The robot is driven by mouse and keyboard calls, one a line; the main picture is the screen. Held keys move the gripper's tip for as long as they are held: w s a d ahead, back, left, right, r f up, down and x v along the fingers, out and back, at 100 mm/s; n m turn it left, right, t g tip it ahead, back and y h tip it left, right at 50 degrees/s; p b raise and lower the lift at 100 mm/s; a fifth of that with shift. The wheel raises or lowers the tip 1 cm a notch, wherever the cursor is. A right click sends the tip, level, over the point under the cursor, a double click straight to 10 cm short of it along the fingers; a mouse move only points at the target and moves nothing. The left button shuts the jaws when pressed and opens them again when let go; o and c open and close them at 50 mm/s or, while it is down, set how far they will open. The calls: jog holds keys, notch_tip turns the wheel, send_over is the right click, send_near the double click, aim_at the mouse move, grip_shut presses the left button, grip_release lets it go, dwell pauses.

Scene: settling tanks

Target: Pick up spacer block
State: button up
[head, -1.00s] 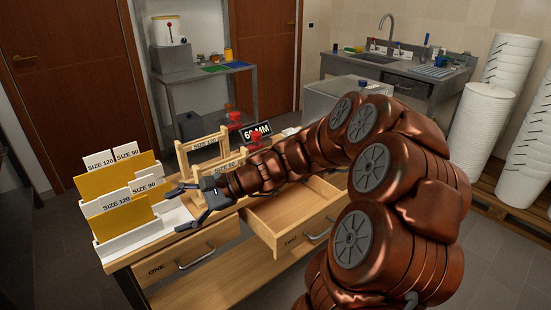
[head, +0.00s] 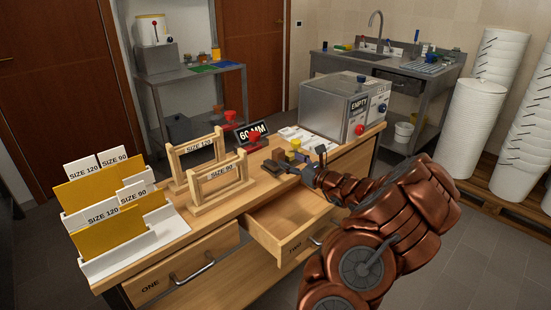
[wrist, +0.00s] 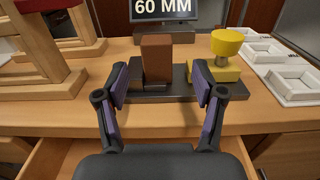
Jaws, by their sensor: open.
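A brown upright block (wrist: 156,58), which looks like the spacer block, stands on a low dark base (wrist: 183,90) on the bench in the wrist view. It also shows in the head view (head: 278,154), just beyond my gripper (head: 303,161). In the wrist view my gripper (wrist: 160,83) is open, with one finger on each side of the block's lower part in the picture. The fingers look apart from the block, and I cannot tell how far ahead it is. A yellow knobbed piece (wrist: 226,55) stands just right of the block.
A "60 MM" display (head: 252,132) stands behind. Wooden frames (head: 218,180) stand to the left. White trays (wrist: 288,78) and a metal box (head: 335,108) marked "EMPTY" are to the right. Drawer two (head: 290,225) is pulled open below the bench edge.

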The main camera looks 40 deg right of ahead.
aim_at(281, 155)
jog(key=shift+w, duration=0.65)
jog(key=shift+w+a+r+p, duration=0.1)
jog(key=shift+w+p, duration=0.2)
jog(key=shift+w, duration=0.95)
jog(key=shift+w+r+p, duration=0.1)
jog(key=shift+w+p, duration=0.15)
jog(key=shift+w, duration=0.95)
jog(key=shift+c, duration=0.4)
jog(key=c, duration=1.2)
